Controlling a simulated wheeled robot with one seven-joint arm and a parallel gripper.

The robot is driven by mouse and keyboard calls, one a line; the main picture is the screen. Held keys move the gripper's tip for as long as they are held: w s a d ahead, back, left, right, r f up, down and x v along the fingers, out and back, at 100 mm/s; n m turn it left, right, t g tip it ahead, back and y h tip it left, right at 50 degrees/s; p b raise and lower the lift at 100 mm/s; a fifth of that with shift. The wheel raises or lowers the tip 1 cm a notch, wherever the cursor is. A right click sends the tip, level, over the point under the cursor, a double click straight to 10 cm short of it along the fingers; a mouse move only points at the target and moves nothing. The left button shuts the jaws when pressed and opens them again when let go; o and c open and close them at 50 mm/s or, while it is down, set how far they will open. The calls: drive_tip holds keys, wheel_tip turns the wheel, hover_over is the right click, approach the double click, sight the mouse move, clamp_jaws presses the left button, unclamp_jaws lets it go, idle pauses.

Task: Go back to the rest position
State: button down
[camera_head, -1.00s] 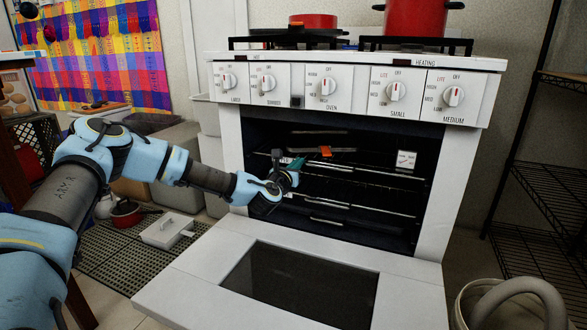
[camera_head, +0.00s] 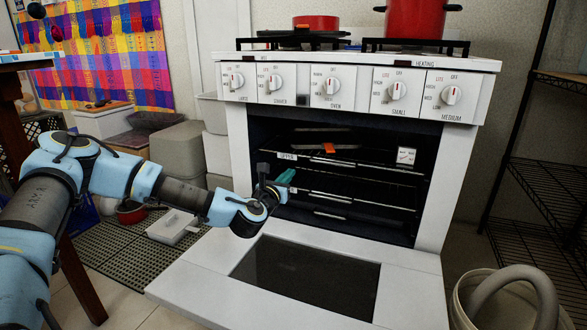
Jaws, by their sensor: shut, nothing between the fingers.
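My gripper (camera_head: 286,177) is at the end of my light-blue arm, in front of the open oven (camera_head: 235,165). Its teal fingertips are close together and hold nothing that I can see. They overlap the left part of the oven opening in the picture. I cannot tell whether they are just inside the opening or in front of it. The wrist hangs above the left part of the lowered oven door (camera_head: 210,262).
Wire racks (camera_head: 345,197) and an orange item (camera_head: 329,148) show inside the oven. Red pots (camera_head: 416,18) stand on the stove top. A bucket with a hose (camera_head: 480,305) is at lower right, beside a black wire shelf (camera_head: 545,195). A white box (camera_head: 172,227) lies at left.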

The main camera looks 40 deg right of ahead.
drive_tip(key=shift+v, duration=0.95)
drive_tip(key=a+f+m+g+y, duration=0.3)
drive_tip(key=a+f+m+y, duration=0.1)
drive_tip(key=a+m, duration=0.55)
drive_tip(key=a+f+m+g+y, duration=0.3)
drive_tip(key=a+f+m+y, duration=0.1)
drive_tip(key=a+m, duration=0.6)
drive_tip(key=s+a+r+m+g+y, duration=0.15)
drive_tip(key=a+r, duration=0.25)
drive_tip(key=a, duration=0.6)
drive_tip(key=s+a+r+m+y, duration=0.2)
drive_tip(key=s+a+r+y, duration=0.1)
drive_tip(key=a, duration=0.6)
drive_tip(key=s+a+r+m+y, duration=0.2)
drive_tip(key=s+a+r, duration=0.15)
drive_tip(key=a, duration=0.65)
wheel_tip(320, 180, up, 33)
drive_tip(key=s+a+p, duration=0.1)
drive_tip(key=p, duration=3)
drive_tip(key=shift+a+m+p, duration=0.2)
drive_tip(key=shift+m+p, duration=0.1)
drive_tip(key=shift+p, duration=0.1)
